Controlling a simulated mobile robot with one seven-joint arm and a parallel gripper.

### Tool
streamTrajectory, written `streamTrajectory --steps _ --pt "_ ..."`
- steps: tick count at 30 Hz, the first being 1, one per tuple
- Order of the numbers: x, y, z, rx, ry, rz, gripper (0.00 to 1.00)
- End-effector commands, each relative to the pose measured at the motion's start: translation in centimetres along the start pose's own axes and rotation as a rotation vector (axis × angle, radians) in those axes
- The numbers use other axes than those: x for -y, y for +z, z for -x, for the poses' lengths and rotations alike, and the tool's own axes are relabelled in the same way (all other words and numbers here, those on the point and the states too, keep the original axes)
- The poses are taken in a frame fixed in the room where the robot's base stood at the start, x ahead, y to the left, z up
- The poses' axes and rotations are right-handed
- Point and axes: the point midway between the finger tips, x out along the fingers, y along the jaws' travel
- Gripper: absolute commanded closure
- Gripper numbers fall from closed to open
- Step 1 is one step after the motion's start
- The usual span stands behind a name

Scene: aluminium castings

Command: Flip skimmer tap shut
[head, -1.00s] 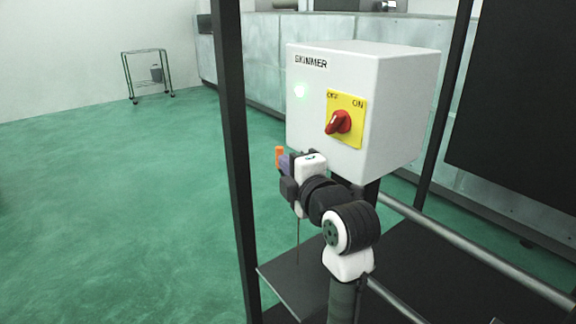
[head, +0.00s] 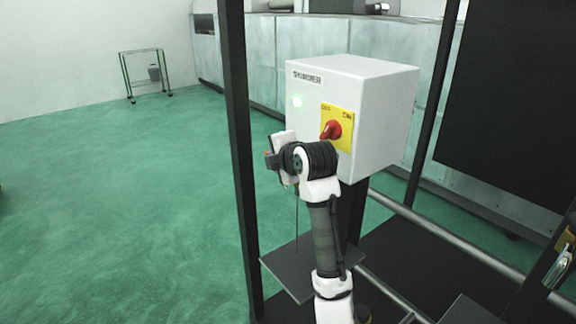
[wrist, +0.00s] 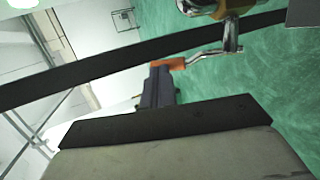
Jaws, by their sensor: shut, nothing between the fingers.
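The metal tap (wrist: 222,10) shows at the top of the wrist view, cut off by the frame edge, with brass and chrome parts. Its bent chrome lever (wrist: 212,54) reaches left towards my fingertips. My gripper (wrist: 168,64) is shut and empty, with dark fingers and orange tips. The tips overlap or meet the lever's end in the picture; I cannot tell if they touch. In the head view my gripper (head: 270,161) is left of the white SKIMMER box (head: 385,115), below its green light. The tap is not visible near my gripper there.
A red rotary switch (head: 331,130) sits on a yellow OFF/ON plate on the box. A black post (head: 237,150) stands close left of my gripper. A dark plate (head: 300,268) lies below, and a rail (head: 450,241) runs right. Green floor (head: 120,210) is open at left.

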Motion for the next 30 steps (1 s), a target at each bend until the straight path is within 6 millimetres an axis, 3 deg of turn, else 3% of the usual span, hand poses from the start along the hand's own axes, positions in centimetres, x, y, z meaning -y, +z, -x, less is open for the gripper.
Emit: streamTrajectory --steps 4,16,21,30 --pt "-0.4 -0.2 -1.1 0.003 -0.137 0.030 1.00" --pt "0.1 -0.8 -4.2 0.000 -0.128 0.025 1.00" --pt "0.4 -1.0 -5.2 0.002 -0.261 0.054 1.00" --pt "1.4 -1.3 -6.5 0.001 -0.260 0.052 1.00"
